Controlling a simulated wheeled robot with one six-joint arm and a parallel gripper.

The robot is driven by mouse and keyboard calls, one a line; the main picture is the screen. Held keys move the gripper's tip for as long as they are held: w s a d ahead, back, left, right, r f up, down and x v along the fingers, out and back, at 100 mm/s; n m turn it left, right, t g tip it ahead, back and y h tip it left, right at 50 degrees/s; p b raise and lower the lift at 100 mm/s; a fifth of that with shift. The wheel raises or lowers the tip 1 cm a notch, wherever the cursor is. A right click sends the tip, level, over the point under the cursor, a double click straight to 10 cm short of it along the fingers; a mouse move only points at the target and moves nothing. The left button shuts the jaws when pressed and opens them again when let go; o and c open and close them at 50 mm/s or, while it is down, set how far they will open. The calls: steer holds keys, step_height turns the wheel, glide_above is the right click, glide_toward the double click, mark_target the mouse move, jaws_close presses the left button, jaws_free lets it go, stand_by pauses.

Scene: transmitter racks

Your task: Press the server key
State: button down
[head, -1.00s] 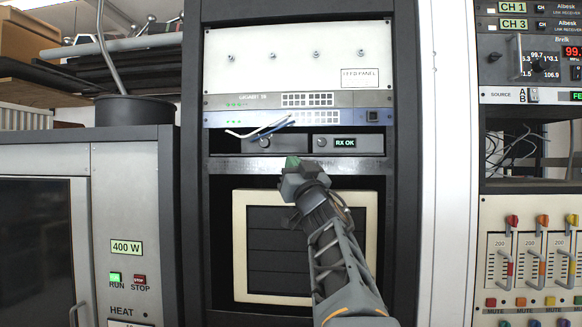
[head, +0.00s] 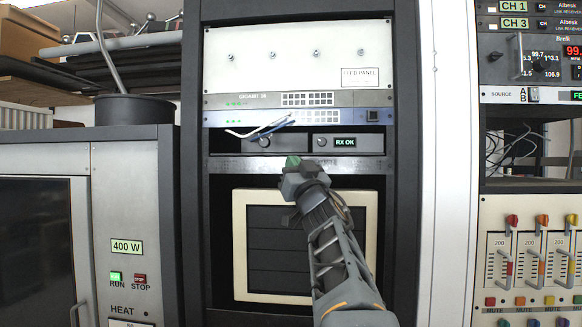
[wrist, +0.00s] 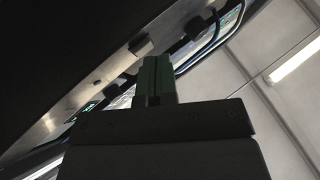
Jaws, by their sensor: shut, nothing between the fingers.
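My gripper (head: 293,162) is shut and empty, its green fingertips just in front of the rack's metal strip below the RX OK unit (head: 345,142). The wrist view shows the closed green fingers (wrist: 155,80) pointing up toward the underside of rack gear and blue cables. No label reading "server" can be made out. A small dark square key (head: 372,115) sits at the right end of the blue-edged unit (head: 250,119), above and right of my gripper. Round knobs (head: 321,142) are on the units below it. Whether the fingers touch anything cannot be told.
Blue and white cables (head: 262,128) hang from the blue-edged unit, above my gripper. A cream-framed vent panel (head: 240,245) is behind my arm. A 400 W cabinet (head: 125,200) with RUN and STOP buttons stands left. A fader rack (head: 530,250) stands right.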

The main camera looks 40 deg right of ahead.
steer(key=shift+s+a, duration=0.35)
steer(key=shift+s+a+b, duration=0.75)
steer(key=shift+s+a, duration=1.3)
steer(key=shift+s, duration=0.1)
